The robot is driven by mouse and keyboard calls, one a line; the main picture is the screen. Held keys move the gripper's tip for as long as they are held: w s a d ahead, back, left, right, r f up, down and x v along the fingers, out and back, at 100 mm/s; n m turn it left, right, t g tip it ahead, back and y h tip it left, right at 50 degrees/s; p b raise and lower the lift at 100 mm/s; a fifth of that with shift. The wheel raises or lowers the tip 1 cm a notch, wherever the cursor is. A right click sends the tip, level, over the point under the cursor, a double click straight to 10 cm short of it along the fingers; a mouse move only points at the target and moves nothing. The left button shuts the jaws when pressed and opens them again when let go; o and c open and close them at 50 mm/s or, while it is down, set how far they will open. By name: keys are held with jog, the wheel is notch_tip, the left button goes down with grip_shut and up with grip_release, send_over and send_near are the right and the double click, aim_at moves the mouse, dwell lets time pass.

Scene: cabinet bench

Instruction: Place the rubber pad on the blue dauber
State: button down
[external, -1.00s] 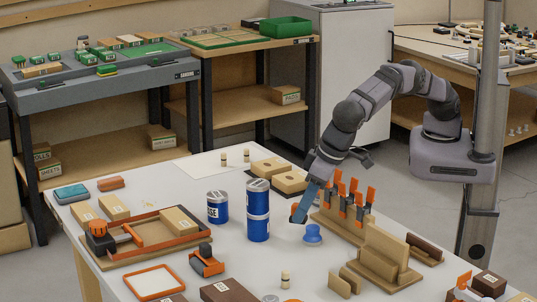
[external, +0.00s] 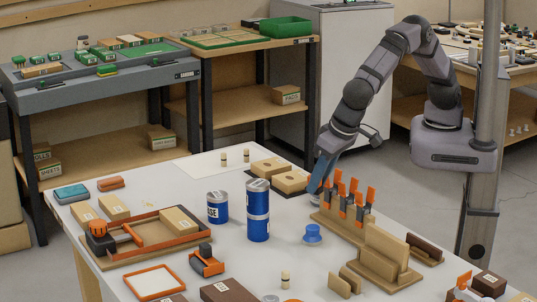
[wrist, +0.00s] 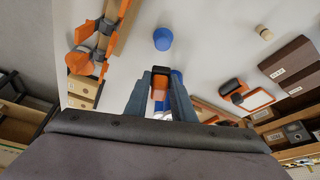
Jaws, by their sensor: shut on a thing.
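The blue dauber (external: 312,234) stands on the white table, left of the wooden rack; it also shows near the top of the wrist view (wrist: 163,39). My gripper (external: 315,187) is above the table, behind the dauber and apart from it. In the wrist view my gripper (wrist: 160,76) is shut on a small orange piece with a dark end (wrist: 160,92), seemingly the rubber pad. The fingers hide its sides, and the external view does not show it clearly.
Two blue cans (external: 257,226) are stacked left of the dauber, with a single can (external: 218,207) beside them. A wooden rack with orange-handled tools (external: 350,205) stands close to the right. Wooden blocks (external: 290,181) lie behind. The table in front of the dauber is fairly clear.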

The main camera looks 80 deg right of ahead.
jog(key=shift+f+p, duration=1.3)
jog(key=shift+f, duration=3.4)
jog(key=shift+f, duration=0.2)
jog(key=c, duration=1.5)
grip_release()
jog(key=shift+r, duration=0.1)
jog(key=shift+r, duration=0.1)
